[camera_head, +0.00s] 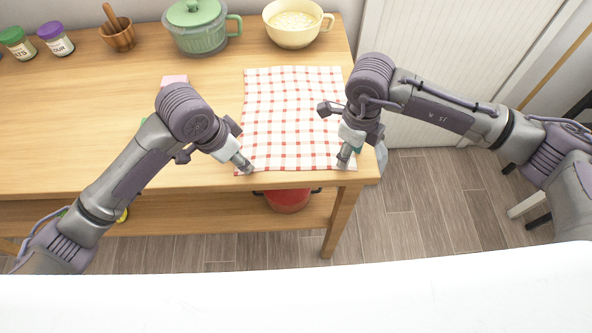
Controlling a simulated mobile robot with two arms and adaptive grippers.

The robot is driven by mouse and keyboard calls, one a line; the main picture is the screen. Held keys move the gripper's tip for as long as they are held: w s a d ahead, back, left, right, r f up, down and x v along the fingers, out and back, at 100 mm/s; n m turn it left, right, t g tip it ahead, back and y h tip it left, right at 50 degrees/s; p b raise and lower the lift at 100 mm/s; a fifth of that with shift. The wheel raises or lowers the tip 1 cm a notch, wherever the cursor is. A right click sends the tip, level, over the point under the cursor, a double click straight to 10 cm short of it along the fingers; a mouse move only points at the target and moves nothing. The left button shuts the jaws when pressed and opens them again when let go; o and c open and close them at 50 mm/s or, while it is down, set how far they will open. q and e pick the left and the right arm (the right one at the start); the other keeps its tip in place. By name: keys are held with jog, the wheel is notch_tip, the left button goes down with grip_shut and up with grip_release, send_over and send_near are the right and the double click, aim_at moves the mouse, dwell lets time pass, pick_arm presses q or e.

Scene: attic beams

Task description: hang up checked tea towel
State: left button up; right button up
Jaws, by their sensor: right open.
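The checked tea towel (292,115), white with red lines, lies flat on the wooden table (90,120), its near edge close to the table's front edge. My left gripper (249,171) is at the towel's near left corner. Its fingers look close together, but I cannot tell whether they are open or shut or touch the cloth. My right gripper (342,164) is at the near right corner and is open. Its arm covers part of the towel's right edge. No hook or rail for hanging is clearly visible.
At the back stand a green lidded pot (196,27), a cream bowl (293,22), a wooden mortar (117,35) and two jars (56,39). A pink block (174,80) lies left of the towel. A red pot (288,200) sits on the lower shelf. The table's left middle is clear.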

pick_arm(q)
jog(key=shift+s, duration=0.1)
pick_arm(e)
jog(key=shift+s, duration=0.1)
pick_arm(q)
jog(key=shift+f, duration=0.25)
pick_arm(e)
jog(key=shift+f, duration=0.2)
pick_arm(q)
jog(key=c, duration=0.8)
pick_arm(e)
jog(key=c, duration=0.8)
pick_arm(q)
grip_shut()
pick_arm(e)
grip_shut()
pick_arm(q)
jog(key=shift+s+f, duration=0.1)
pick_arm(e)
jog(key=shift+s+f, duration=0.1)
